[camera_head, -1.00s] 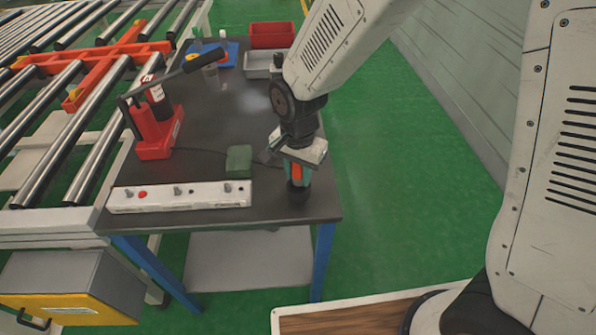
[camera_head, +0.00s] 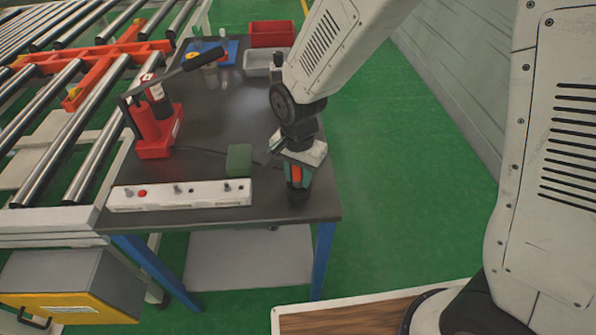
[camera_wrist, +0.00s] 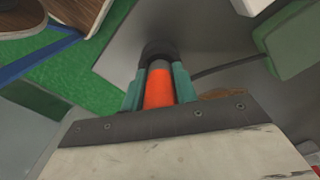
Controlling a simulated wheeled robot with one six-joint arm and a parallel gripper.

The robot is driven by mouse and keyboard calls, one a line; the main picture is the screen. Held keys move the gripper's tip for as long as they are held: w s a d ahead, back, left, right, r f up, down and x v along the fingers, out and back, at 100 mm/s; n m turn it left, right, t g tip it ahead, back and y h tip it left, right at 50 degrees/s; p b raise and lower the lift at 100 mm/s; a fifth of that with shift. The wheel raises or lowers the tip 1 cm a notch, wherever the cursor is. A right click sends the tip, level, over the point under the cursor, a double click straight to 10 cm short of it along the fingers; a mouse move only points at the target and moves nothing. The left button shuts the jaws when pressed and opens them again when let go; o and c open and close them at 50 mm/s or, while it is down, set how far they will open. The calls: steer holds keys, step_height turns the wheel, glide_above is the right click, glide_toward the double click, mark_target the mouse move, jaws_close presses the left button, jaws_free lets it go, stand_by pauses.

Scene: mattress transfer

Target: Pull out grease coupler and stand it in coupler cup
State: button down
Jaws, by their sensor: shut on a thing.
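My gripper (camera_head: 297,180) is over the near right corner of the dark table. Its teal fingers are shut on an orange cylinder, seemingly the grease coupler (camera_wrist: 158,88). In the wrist view the cylinder runs between the fingers towards a round black piece (camera_wrist: 158,50) at its far end. The black piece also shows under the fingers in the head view (camera_head: 297,194), at table level. I cannot tell if it is the coupler cup or part of the coupler, nor whether the coupler is seated in it.
A white strip with fittings (camera_head: 180,195) lies along the front edge. A red pump with a black lever (camera_head: 155,135) stands at left. Red (camera_head: 271,34) and grey (camera_head: 262,65) bins are at the back.

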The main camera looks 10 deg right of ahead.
steer(key=shift+f, duration=0.35)
steer(key=c, duration=1)
jaws_free()
step_height(320, 180, up, 8)
steer(key=shift+f, duration=0.1)
